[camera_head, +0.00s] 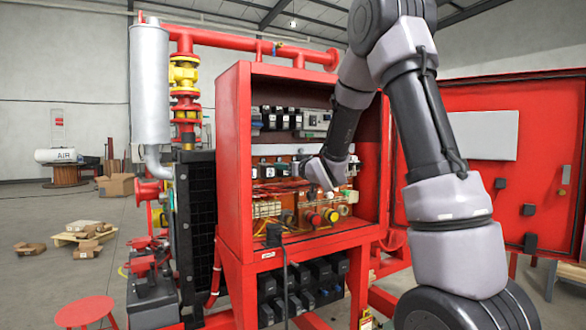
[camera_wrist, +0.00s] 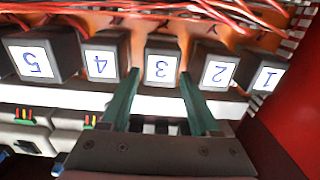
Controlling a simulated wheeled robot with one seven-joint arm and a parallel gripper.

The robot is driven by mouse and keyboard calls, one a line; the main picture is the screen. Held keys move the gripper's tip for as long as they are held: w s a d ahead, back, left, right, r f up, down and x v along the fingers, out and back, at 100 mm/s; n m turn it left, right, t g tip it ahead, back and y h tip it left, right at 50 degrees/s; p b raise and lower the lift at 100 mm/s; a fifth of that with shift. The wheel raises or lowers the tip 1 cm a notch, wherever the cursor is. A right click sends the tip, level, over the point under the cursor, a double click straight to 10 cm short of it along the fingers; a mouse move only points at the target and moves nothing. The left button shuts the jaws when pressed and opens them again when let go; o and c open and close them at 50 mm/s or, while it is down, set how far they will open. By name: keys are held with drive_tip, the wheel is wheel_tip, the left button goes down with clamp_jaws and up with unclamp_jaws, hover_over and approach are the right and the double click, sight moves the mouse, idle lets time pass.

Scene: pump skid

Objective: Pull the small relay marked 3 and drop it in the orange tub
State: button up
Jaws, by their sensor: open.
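The small relay marked 3 (camera_wrist: 162,62) is a dark block with a white label, shown upside down in the wrist view. It sits in a row with relays 4 (camera_wrist: 101,62), 2 (camera_wrist: 217,70), 5 (camera_wrist: 40,58) and 1 (camera_wrist: 268,76). My gripper (camera_wrist: 158,85) is open, its green fingers on either side of relay 3, in the gaps towards relays 4 and 2. Whether the fingers touch it I cannot tell. In the head view my gripper (camera_head: 292,167) reaches into the red cabinet at the relay row. I cannot make out the orange tub in either view.
Red and white wires (camera_wrist: 200,12) run beside the relay row. The red cabinet wall (camera_wrist: 292,125) is close to relay 1. In the head view the open red door (camera_head: 490,190) stands right of my arm. Terminals and coloured knobs (camera_head: 322,216) lie below the relay row.

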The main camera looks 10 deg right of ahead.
drive_tip(key=shift+w+a, duration=0.15)
drive_tip(key=shift+w, duration=0.45)
clamp_jaws()
drive_tip(key=shift+v, duration=1.75)
idle(0.5)
drive_tip(key=shift+v, duration=1.55)
